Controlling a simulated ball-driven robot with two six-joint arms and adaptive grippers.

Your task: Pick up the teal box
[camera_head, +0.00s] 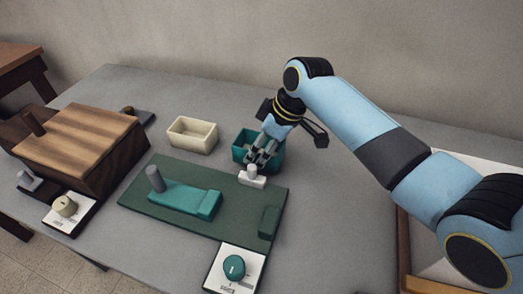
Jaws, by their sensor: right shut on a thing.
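The teal box (240,152) is a small open-topped box behind the green board, in the middle of the head view. My right gripper (260,157) comes down over it from the upper right and is shut on it, with the fingers at its near wall. The gripper hides part of the box's inside and rim. I cannot tell whether the box is lifted off the table. My left gripper is not in view.
A cream open box (192,136) stands left of the teal box. A small white piece (252,178) is just in front of the teal box. The green board (235,205) carries a teal block (180,197) with a grey peg. A wooden box (85,140) stands at left; a teal knob (234,267) is in front.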

